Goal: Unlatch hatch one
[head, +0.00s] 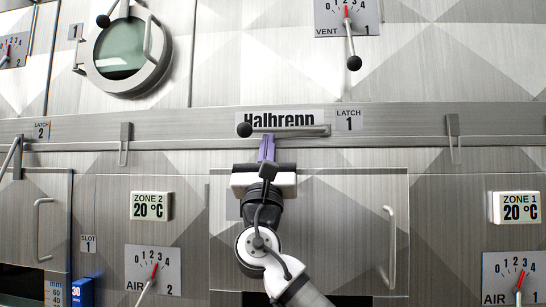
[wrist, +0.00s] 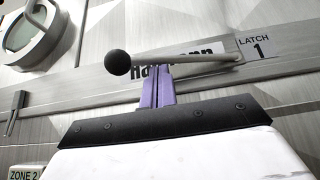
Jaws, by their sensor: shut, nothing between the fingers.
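Latch one is a grey lever (head: 300,130) with a black ball knob (head: 244,130) at its left end. It lies nearly level across the "Halbrenn" nameplate, beside the "LATCH 1" label (head: 348,120). Hatch one (head: 345,215) is the metal door below it, with a vertical handle (head: 390,240) at its right. My gripper (head: 267,142) has purple fingers, shut and empty, just below the lever and right of the knob. In the wrist view the fingertips (wrist: 158,75) reach up to the lever bar (wrist: 190,60); I cannot tell whether they touch it. My arm hides part of the hatch.
A round glass porthole (head: 122,50) is at upper left, and a vent lever with a black knob (head: 354,62) hangs at upper right. Small upright clips (head: 125,140) sit on the rail. Temperature displays (head: 151,205) flank the hatch.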

